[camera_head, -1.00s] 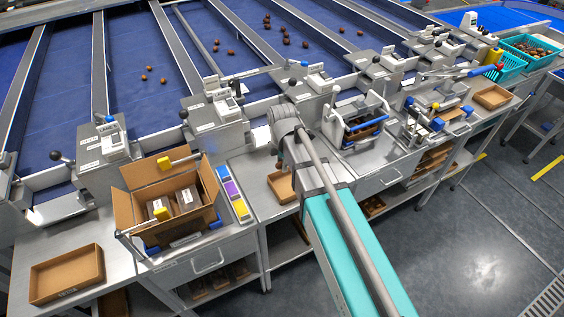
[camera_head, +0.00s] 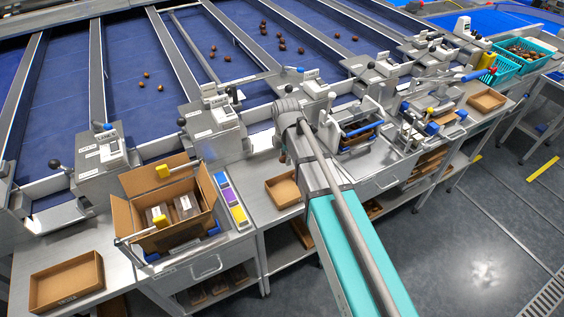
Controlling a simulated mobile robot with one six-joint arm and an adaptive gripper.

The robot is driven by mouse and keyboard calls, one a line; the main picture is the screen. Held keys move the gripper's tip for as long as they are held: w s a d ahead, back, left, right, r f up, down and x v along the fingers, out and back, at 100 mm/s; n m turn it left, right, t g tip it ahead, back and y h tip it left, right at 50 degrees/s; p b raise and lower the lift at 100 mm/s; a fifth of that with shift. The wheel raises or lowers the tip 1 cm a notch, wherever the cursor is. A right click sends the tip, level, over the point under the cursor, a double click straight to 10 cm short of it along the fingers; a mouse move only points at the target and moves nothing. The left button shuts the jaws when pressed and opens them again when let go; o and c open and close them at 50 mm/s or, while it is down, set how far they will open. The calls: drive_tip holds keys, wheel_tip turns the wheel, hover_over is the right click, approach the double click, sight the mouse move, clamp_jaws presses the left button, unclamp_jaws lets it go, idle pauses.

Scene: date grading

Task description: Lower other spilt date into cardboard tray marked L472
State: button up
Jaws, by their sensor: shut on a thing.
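My gripper (camera_head: 283,152) hangs below the end of my arm, left of centre in the head view, and is mostly hidden by my wrist. A small dark brown date (camera_head: 283,158) shows at its tip. It appears just above and behind an open cardboard tray (camera_head: 270,192) on the bench; how high it is I cannot tell. Other open cardboard trays stand at the lower left (camera_head: 45,302) and at the far right (camera_head: 478,104). Lettering on the lower left tray is too small to read, so I cannot tell which tray is L472.
A cardboard carton (camera_head: 128,222) with packs inside stands left of the middle tray, beside a colour strip (camera_head: 231,200). A framed device (camera_head: 352,128) stands close right of my wrist. Blue sorting lanes (camera_head: 130,110) with loose dates lie behind. Teal crates (camera_head: 500,66) stand far right.

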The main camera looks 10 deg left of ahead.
drive_tip(key=shift+w+d+f+b, duration=0.25)
drive_tip(key=shift+w+f+b, duration=0.45)
drive_tip(key=shift+f+b, duration=0.4)
drive_tip(key=shift+w+d+f+b, duration=0.25)
drive_tip(key=shift+w+f+b, duration=0.45)
drive_tip(key=shift+f+b, duration=0.4)
drive_tip(key=shift+w+d+f+b, duration=0.25)
drive_tip(key=shift+w+f+b, duration=0.45)
drive_tip(key=shift+f+b, duration=0.35)
drive_tip(key=shift+f, duration=0.1)
drive_tip(key=shift+f, duration=0.1)
drive_tip(key=shift+f+b, duration=1.1)
drive_tip(key=shift+b, duration=0.05)
drive_tip(key=shift+f+b, duration=0.8)
drive_tip(key=o, duration=0.8)
drive_tip(key=shift+r, duration=0.25)
